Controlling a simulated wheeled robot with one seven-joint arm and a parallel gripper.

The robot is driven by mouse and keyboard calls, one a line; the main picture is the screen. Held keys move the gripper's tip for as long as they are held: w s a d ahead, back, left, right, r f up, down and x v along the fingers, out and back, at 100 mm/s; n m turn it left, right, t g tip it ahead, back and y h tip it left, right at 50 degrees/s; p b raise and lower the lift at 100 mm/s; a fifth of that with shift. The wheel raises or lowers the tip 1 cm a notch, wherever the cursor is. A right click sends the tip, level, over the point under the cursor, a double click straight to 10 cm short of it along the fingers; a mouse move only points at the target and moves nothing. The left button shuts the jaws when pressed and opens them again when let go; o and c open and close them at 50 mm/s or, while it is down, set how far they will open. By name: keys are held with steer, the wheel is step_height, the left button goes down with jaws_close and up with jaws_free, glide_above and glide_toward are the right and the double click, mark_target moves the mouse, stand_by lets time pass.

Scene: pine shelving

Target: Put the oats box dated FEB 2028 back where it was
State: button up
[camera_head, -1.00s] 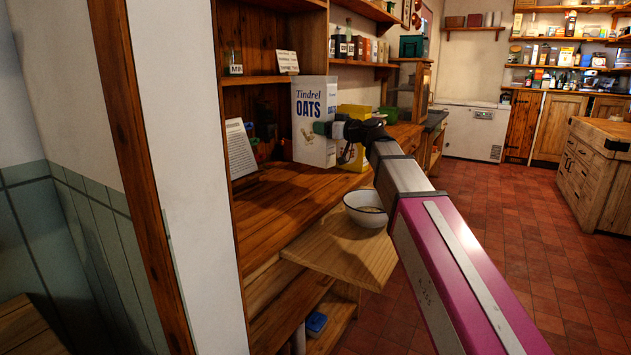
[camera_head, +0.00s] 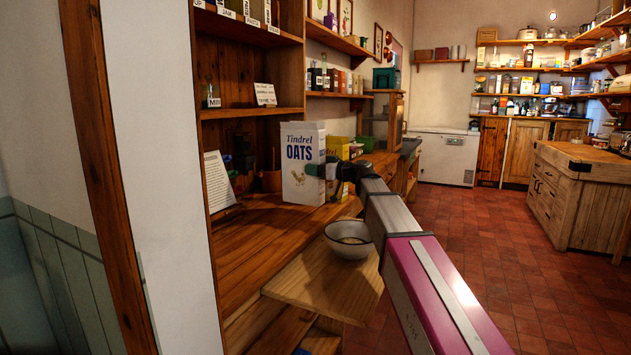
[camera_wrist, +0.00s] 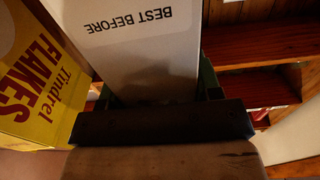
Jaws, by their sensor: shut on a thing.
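The white oats box (camera_head: 302,166), lettered "Tindrel OATS" in blue, stands upright at the wooden counter of the shelf unit in the head view. My gripper (camera_head: 333,171) is shut on it from the right side. In the wrist view the box (camera_wrist: 150,50) is between the fingers and shows "BEST BEFORE" upside down. The date itself is out of view. I cannot tell whether its base touches the counter.
A yellow flakes box (camera_wrist: 38,85) stands close beside the oats box. A pull-out board (camera_head: 325,285) holds a white bowl (camera_head: 349,248). A printed sheet (camera_head: 218,180) leans at the left. Bare counter (camera_head: 245,235) lies in front.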

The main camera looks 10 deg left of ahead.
mark_target(316, 179)
steer(key=shift+f, duration=2.05)
steer(key=o, duration=1)
steer(key=v, duration=1.2)
